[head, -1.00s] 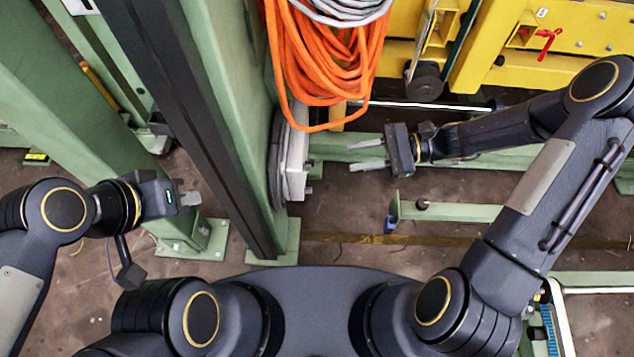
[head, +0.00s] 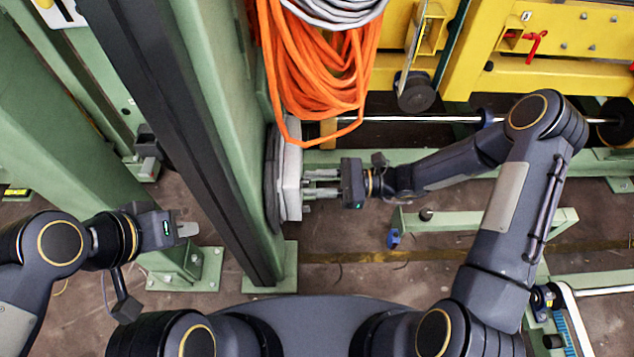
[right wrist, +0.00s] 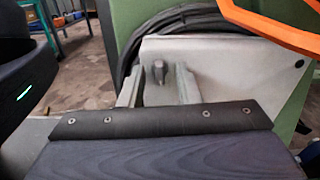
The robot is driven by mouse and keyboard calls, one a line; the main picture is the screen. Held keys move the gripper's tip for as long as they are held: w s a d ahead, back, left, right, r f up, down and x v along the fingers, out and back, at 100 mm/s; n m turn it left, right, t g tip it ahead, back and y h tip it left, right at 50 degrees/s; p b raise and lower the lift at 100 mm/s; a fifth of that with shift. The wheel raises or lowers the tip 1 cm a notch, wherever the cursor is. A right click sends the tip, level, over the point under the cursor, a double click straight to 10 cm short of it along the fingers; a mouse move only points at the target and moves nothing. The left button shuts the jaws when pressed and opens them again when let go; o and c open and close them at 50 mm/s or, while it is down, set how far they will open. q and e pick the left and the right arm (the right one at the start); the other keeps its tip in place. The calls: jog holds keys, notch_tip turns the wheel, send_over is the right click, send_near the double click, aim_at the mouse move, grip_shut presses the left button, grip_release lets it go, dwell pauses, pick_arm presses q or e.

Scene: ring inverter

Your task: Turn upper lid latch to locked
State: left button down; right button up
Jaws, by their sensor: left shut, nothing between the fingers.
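A light grey box lid (head: 291,160) stands on the side of the green post, seen almost edge-on in the head view. In the right wrist view the lid (right wrist: 215,68) faces me, with a small dark grey latch knob (right wrist: 159,72) standing out from it. My right gripper (head: 311,183) is at the lid, its fingers apart and pointing left. In the right wrist view the latch knob shows between the two fingertips (right wrist: 158,87), with no clear contact. Whether the fingers touch the lid is unclear. My left gripper (head: 194,229) is shut and empty, left of the post.
An orange cable bundle (head: 318,70) hangs just above the lid. The green post (head: 215,110) stands between my two grippers. A dark hose coil (right wrist: 190,22) lies behind the lid. A yellow frame (head: 560,75) is at the back right. A low green bar (head: 490,218) lies below my right forearm.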

grip_shut()
jog(key=shift+n, duration=0.3)
jog(key=shift+s+f+n+b, duration=0.1)
jog(key=shift+n+b, duration=2.1)
jog(key=shift+n, duration=1.9)
jog(key=shift+s+f+n+b, duration=0.1)
jog(key=shift+n+b, duration=2.1)
jog(key=shift+n, duration=1.9)
